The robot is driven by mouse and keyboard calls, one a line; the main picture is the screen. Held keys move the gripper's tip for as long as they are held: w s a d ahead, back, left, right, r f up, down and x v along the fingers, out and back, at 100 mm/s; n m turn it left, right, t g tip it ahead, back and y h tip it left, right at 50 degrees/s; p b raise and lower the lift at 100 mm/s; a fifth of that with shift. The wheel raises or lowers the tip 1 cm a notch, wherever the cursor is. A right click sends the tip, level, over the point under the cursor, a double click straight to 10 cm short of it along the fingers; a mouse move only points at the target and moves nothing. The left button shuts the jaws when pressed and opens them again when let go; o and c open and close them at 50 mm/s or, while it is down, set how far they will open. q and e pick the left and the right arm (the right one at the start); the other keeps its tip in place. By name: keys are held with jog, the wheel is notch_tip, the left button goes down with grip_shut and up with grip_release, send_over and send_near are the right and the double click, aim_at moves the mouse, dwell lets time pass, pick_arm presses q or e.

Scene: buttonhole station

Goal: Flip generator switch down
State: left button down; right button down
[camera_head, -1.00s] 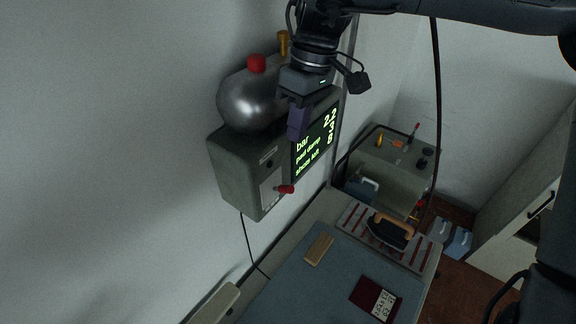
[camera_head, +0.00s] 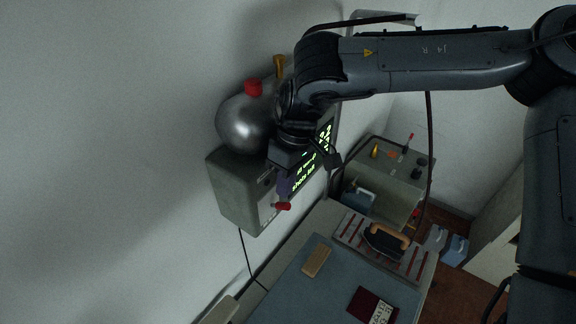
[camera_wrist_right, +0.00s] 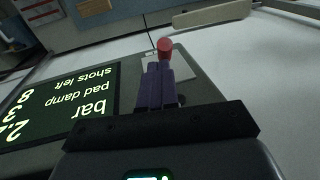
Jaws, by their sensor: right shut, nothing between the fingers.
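The generator (camera_head: 233,190) is a grey wall box with a round metal tank (camera_head: 243,124) on top. Its switch, a lever with a red knob (camera_head: 283,206), sticks out low on the front face; the red knob also shows in the right wrist view (camera_wrist_right: 165,45). My right gripper (camera_head: 284,190) is shut and empty, its purple fingers just above the knob. In the right wrist view the fingertips (camera_wrist_right: 158,70) point at the knob and lie very close to it; I cannot tell if they touch. My left gripper is not in view.
A dark display (camera_head: 309,170) with green text sits beside the switch, partly hidden by my right arm. Below are an ironing table (camera_head: 290,290), an iron (camera_head: 384,240), a wooden block (camera_head: 317,260) and a dark red booklet (camera_head: 366,302). A grey cabinet (camera_head: 400,178) stands behind.

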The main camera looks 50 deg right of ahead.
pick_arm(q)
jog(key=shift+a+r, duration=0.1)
pick_arm(e)
jog(key=shift+a+f, duration=0.1)
jog(key=shift+f, duration=0.25)
